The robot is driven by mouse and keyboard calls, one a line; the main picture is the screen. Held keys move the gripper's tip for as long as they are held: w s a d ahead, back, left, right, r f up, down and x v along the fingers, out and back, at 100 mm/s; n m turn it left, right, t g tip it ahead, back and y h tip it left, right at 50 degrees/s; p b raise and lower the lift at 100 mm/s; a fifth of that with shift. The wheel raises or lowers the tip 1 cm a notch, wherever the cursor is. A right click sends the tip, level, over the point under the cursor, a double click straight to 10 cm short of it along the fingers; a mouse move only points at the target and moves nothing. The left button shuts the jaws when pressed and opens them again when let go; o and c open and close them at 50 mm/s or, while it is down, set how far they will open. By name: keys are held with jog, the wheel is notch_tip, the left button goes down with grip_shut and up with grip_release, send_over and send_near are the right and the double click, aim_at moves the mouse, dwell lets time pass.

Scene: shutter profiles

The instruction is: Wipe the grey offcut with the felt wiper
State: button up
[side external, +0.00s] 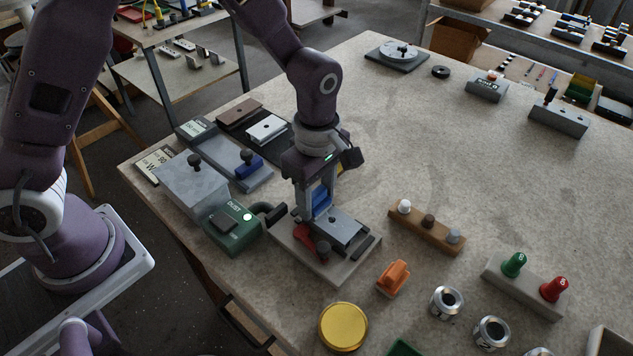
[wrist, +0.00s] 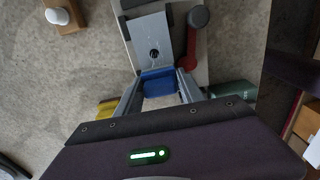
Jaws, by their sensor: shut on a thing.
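My gripper (wrist: 160,92) points down and is shut on a blue block, the felt wiper (wrist: 158,83). The wiper also shows between the fingers in the side view (side external: 321,201). The grey offcut (wrist: 150,36) is a flat plate with a small dark spot on it, lying on a pale fixture board (side external: 310,262). In the side view the offcut (side external: 340,226) lies just in front of my gripper. The wiper is at the offcut's near end in the wrist view; I cannot tell whether they touch. The fingers hide part of the wiper.
A red clamp lever (side external: 302,233) with a dark knob stands beside the offcut. A green dust box (side external: 232,230) with a black nozzle is close on the left. A wooden peg block (side external: 427,232) and an orange piece (side external: 393,277) stand to the right. The table's back middle is clear.

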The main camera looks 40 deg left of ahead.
aim_at(349, 232)
jog(key=shift+d+r, duration=0.25)
jog(key=shift+d, duration=0.25)
jog(key=shift+c, duration=0.8)
jog(key=shift+d+f, duration=0.15)
jog(key=shift+d, duration=0.45)
jog(key=shift+d+f, duration=0.15)
jog(key=shift+d, duration=2.55)
jog(key=shift+a, duration=3.9)
jog(key=shift+d+r, duration=0.1)
jog(key=shift+r, duration=4.05)
jog(key=shift+f, duration=0.25)
